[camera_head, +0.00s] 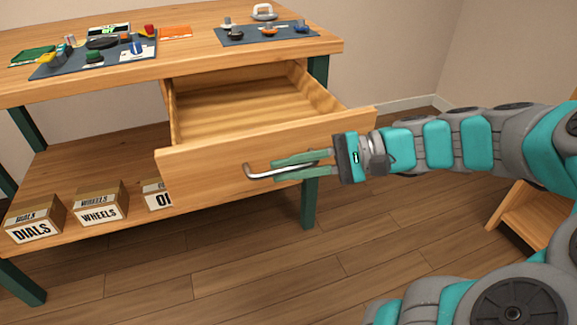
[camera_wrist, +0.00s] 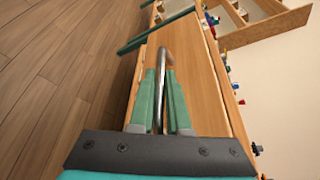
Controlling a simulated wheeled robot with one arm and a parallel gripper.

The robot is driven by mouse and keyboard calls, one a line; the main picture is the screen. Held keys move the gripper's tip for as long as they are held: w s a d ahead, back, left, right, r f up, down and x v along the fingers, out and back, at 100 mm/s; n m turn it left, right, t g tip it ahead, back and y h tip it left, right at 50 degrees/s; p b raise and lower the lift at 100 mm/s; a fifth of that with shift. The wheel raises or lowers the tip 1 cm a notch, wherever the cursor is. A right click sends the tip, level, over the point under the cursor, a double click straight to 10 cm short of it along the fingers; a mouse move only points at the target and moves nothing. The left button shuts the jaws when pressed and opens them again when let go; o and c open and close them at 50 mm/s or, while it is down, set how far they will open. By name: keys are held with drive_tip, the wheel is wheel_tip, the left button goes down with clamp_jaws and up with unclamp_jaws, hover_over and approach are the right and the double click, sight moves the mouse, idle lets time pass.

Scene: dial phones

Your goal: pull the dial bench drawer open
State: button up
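The wooden bench drawer (camera_head: 262,158) is pulled well out from under the bench top, and its inside looks empty. A silver bar handle (camera_head: 262,171) is fixed to its front. My gripper (camera_head: 276,169) is at the handle, with a green finger on either side of the bar. In the wrist view the handle (camera_wrist: 167,48) runs between the two fingers of my gripper (camera_wrist: 160,85), which are close in on it. The right end of the handle is hidden by the fingers in the head view.
The bench top (camera_head: 190,50) carries dark mats with small parts. Boxes labelled DIALS (camera_head: 35,220) and WHEELS (camera_head: 98,205), plus a partly hidden one, stand on the lower shelf. A green bench leg (camera_head: 309,200) is behind the gripper. The floor in front is clear.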

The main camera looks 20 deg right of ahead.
drive_tip(key=shift+o, duration=0.9)
drive_tip(key=shift+d, duration=0.1)
drive_tip(key=shift+v, duration=3.85)
